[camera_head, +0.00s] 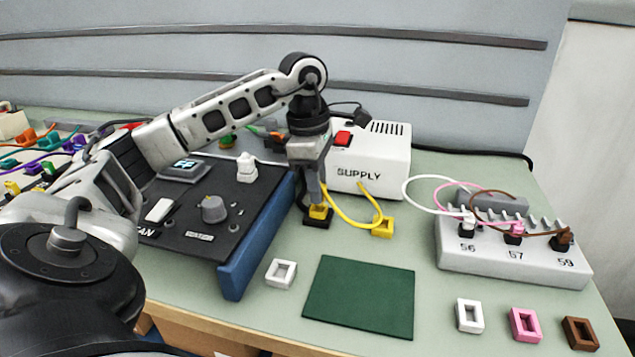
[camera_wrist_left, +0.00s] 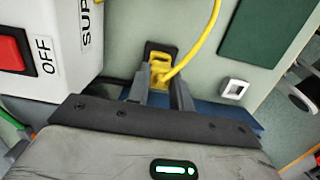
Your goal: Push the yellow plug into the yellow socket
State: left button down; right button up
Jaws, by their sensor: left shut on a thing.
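My left gripper (camera_head: 318,198) points down and is shut on the yellow plug (camera_wrist_left: 161,72), which sits between its two fingers in the left wrist view. The yellow cable (camera_head: 342,215) loops from the plug to the right. A black base with yellow on it (camera_head: 317,223) is right under the fingertips on the table; its dark edge shows beyond the plug in the wrist view (camera_wrist_left: 152,47). I cannot tell how deep the plug sits there. A separate yellow block with an opening (camera_head: 383,229) lies to the right, by the cable. My right gripper is not in view.
The white supply box (camera_head: 372,160) stands close behind the gripper, and the black-topped blue panel (camera_head: 240,260) is close on its left. A green mat (camera_head: 360,297) and a white ring (camera_head: 281,273) lie in front. The grey terminal block (camera_head: 512,250) is at right.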

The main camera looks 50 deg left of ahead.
pick_arm(q)
jog(key=shift+f, duration=0.1)
dwell(0.6)
jog(key=shift+f+b, duration=0.6)
jog(key=shift+f, duration=0.3)
jog(key=c, duration=0.7)
grip_release()
